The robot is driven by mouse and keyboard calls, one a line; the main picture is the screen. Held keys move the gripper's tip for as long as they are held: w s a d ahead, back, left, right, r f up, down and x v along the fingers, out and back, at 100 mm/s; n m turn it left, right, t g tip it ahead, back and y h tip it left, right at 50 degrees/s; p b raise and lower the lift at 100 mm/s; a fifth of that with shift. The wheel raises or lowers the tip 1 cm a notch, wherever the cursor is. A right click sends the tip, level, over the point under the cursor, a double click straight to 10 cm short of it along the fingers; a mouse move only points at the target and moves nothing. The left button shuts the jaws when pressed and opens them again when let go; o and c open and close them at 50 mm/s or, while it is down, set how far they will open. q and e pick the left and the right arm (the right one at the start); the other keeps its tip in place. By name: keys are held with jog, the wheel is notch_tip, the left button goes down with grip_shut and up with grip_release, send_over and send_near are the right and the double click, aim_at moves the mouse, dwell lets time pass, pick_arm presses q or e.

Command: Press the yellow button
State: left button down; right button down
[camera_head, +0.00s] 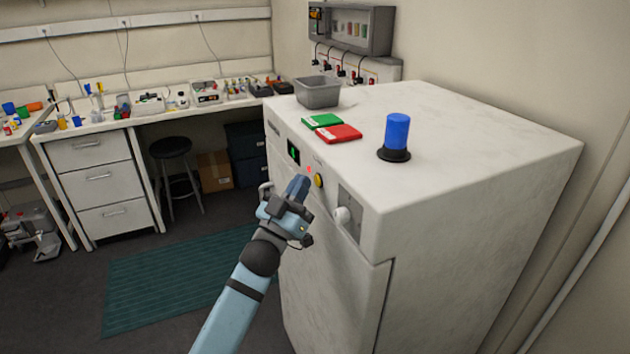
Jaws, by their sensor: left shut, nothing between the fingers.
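The yellow button (319,180) is a small round knob on the upper front panel of the large white cabinet (460,230). My left gripper (300,184) is shut and empty, just left of the button in the picture. Its fingertips point up toward the panel; I cannot tell whether they touch it. A small red light or button (309,169) and a green display (293,152) sit left of the yellow button. My right gripper does not show.
On the cabinet top stand a blue beacon (397,133), a red box (339,134), a green box (322,121) and a grey bin (317,92). A white knob (342,217) is right of the button. A bench (130,118) with lab items, a stool (170,148) and a green mat (170,275) lie left.

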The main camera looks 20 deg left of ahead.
pick_arm(q)
jog(key=shift+w+d, duration=0.1)
jog(key=shift+w+d, duration=0.3)
dwell(0.4)
jog(key=shift+s+a, duration=0.4)
jog(key=shift+s, duration=0.05)
jog(key=shift+p, duration=0.3)
jog(key=s+a+p, duration=0.1)
jog(key=s+a, duration=0.3)
jog(key=shift+a, duration=0.15)
dwell(0.3)
